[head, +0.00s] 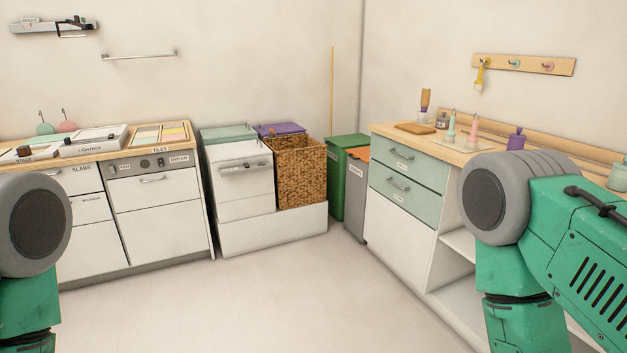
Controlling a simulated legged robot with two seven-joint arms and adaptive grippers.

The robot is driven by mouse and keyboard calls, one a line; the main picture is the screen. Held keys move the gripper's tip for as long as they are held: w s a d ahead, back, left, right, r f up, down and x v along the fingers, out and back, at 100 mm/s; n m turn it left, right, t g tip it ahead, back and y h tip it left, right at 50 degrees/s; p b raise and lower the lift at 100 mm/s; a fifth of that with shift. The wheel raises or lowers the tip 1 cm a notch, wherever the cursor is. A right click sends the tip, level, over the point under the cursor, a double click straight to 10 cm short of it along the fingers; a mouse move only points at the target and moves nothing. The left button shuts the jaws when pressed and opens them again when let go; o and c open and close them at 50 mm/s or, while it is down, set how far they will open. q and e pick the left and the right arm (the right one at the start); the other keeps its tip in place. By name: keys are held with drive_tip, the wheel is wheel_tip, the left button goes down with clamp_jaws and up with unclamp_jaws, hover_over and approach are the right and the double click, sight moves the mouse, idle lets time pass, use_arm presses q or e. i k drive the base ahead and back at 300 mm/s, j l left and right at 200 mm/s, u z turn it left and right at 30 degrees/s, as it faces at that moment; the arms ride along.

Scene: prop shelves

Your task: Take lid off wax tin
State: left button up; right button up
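I cannot pick out a wax tin for certain in the head view. A small dark grey container (442,120) stands on the right counter, too small to identify. A pale green rounded pot (617,178) sits at the right edge of the view, partly cut off. Links of both my arms show at the left and right sides, but neither gripper is in view.
The right counter (408,141) also holds a wooden board (415,128), bottles and a purple jar (516,140). My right arm hides part of it. A left counter (100,153) holds a lightbox (94,141). A wicker basket (300,172) and bins stand between. The floor (260,300) is clear.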

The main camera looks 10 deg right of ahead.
sight(445, 119)
drive_tip(key=i, duration=2.05)
drive_tip(key=i+j+z, duration=0.1)
drive_tip(key=i+z, duration=0.3)
drive_tip(key=i+j+z, duration=0.4)
drive_tip(key=i, duration=0.2)
drive_tip(key=i+j+z, duration=0.4)
drive_tip(key=i+l, duration=0.05)
drive_tip(key=l, duration=0.05)
